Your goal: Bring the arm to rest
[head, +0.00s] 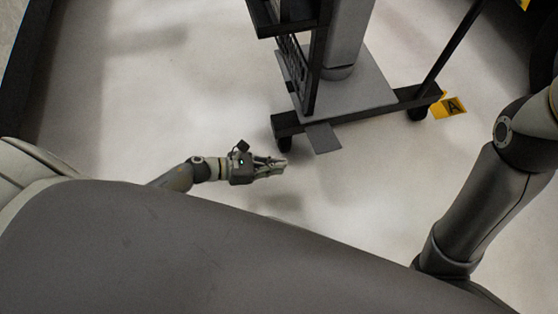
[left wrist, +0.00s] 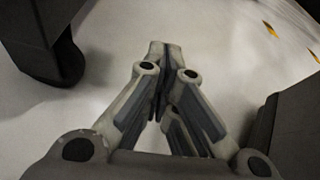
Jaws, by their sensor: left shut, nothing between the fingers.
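My left gripper (head: 282,163) reaches in from the left in the head view, low over the pale floor (head: 180,110). Its fingers are together and hold nothing. The closed fingertips also show in the left wrist view (left wrist: 165,48). The gripper is apart from the dark wheeled stand (head: 355,116), just left of and below its near caster. My right arm (head: 475,215) stands at the right of the head view; its gripper is out of the picture.
The stand has a grey base plate and post (head: 347,40), with a dark rack (head: 300,60) beside it. A yellow marker with an "A" (head: 449,106) lies on the floor to its right. In the left wrist view, a dark caster (left wrist: 62,60) is at the left. Floor left of the stand is clear.

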